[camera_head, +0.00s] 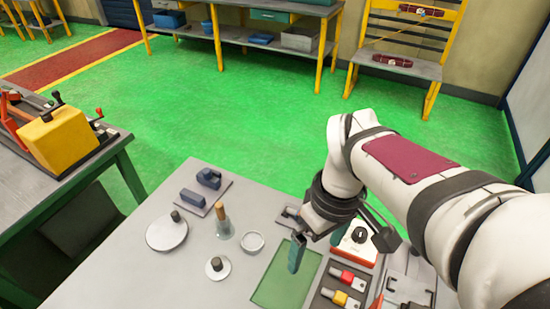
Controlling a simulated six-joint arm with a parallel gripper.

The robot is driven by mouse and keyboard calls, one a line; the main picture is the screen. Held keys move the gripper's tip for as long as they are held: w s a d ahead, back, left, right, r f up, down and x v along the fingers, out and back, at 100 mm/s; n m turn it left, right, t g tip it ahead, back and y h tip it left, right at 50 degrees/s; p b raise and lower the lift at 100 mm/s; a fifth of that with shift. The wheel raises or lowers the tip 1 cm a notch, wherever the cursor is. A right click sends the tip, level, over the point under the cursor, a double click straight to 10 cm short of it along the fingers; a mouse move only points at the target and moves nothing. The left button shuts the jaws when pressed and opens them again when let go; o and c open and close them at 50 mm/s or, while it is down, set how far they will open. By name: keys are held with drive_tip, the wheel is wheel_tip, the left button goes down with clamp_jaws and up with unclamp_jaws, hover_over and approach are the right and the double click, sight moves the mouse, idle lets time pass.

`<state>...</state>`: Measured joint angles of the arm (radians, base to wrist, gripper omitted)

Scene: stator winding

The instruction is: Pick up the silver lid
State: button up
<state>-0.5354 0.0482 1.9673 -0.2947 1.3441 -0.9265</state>
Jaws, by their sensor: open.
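Two round, pale silver-grey lids with dark knobs lie on the table: a large lid (160,240) at the left and a small lid (212,274) nearer the front. I cannot tell which one the task means. My gripper (308,245) is to the right of both lids, above the green mat, apart from them. It is open and holds nothing that I can see. One teal finger shows clearly; the other is mostly hidden by the wrist.
A flask with a brown stopper (223,222) and a shallow round dish (252,242) stand between the lids and my gripper. Dark blue blocks (209,178) sit behind on a plate. A green mat (275,290) and a tray with red and yellow parts (325,297) lie at right.

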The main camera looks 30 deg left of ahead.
drive_tip(key=w+a+f+n, duration=0.1)
drive_tip(key=a+f+n, duration=0.2)
drive_tip(key=a+n, duration=0.55)
drive_tip(key=n, duration=0.9)
hover_over(216, 262)
drive_tip(key=a, duration=0.1)
wheel_tip(216, 262, down, 5)
drive_tip(key=shift+h, duration=0.3)
drive_tip(key=f, duration=1)
drive_tip(key=d+f, duration=0.1)
drive_tip(key=f, duration=0.4)
drive_tip(key=shift+f, duration=0.35)
drive_tip(key=c, duration=1.2)
drive_tip(key=shift+o, duration=0.2)
drive_tip(key=shift+r, duration=0.1)
